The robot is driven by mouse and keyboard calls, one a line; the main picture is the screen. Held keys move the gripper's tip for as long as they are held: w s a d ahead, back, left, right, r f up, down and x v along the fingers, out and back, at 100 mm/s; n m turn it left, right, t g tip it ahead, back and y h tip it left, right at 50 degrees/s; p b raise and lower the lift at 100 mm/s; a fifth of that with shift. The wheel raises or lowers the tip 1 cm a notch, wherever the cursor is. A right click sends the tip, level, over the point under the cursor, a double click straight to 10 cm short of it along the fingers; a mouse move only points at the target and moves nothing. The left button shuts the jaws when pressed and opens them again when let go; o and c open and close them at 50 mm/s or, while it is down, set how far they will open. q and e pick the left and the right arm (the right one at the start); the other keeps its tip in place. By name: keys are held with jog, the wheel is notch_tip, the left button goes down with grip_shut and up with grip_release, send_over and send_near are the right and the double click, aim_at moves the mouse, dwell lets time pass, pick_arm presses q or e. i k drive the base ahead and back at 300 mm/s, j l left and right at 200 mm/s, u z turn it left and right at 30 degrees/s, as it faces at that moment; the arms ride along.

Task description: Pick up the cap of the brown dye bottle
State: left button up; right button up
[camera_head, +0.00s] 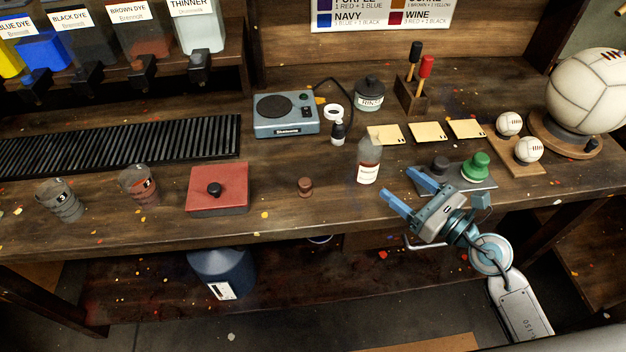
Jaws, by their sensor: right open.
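A small brown cap (305,187) lies by itself on the bench, right of the red box. A translucent bottle (369,160) with a white label and brownish contents stands upright to its right; its label is too small to read. A dispenser labelled brown dye (137,37) sits on the shelf at the upper left. My right gripper (398,182) is open and empty over the bench's front edge, just right of the bottle and well apart from the cap. Its fingers point up-left. My left gripper is out of view.
A red box (217,190) with a black knob and cups (139,186) stand at left. A green-knobbed tool (476,166) sits near my right gripper. The bench around the cap is mostly clear.

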aim_at(304, 190)
jog(key=j, duration=0.75)
jog(key=i+j+z, duration=0.1)
jog(key=j, duration=0.7)
